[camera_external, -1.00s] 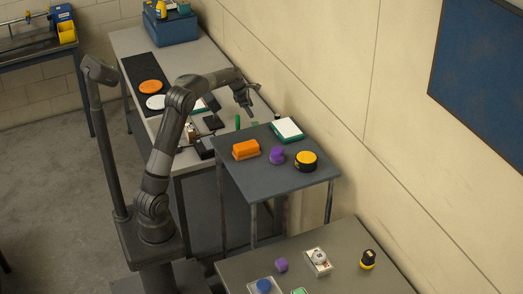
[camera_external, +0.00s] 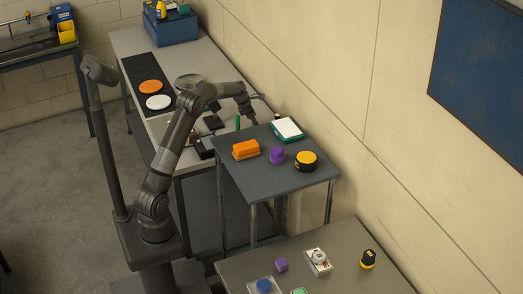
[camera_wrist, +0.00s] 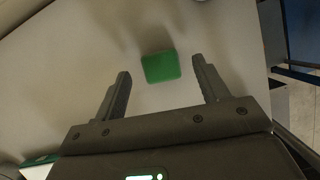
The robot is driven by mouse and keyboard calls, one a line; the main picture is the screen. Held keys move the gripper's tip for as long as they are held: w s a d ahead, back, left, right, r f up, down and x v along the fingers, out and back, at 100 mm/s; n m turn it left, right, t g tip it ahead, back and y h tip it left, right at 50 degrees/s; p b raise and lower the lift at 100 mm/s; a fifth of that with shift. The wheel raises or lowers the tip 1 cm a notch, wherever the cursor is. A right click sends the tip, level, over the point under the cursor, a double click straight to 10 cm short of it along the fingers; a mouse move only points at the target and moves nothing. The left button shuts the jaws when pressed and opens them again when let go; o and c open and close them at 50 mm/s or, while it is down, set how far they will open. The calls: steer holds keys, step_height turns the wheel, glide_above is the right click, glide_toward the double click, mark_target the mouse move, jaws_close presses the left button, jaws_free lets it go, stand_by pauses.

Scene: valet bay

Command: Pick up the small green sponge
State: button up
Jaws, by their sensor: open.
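The small green sponge (camera_wrist: 161,67) lies flat on the pale bench top in the wrist view. My gripper (camera_wrist: 161,70) is open and empty, with one finger on each side of the sponge and a gap on both sides. The fingers appear above the bench; the exact height is hard to tell. In the external view my gripper (camera_external: 252,119) points down over the far bench near the wall.
The nearer grey table (camera_external: 275,180) holds an orange block (camera_external: 245,149), a purple item (camera_external: 277,155), a yellow-and-black round item (camera_external: 306,161) and a white-topped green box (camera_external: 287,129). The wall is close on the right.

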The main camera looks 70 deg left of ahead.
steer(key=x, duration=0.3)
steer(key=shift+f, duration=0.15)
steer(key=c, duration=1)
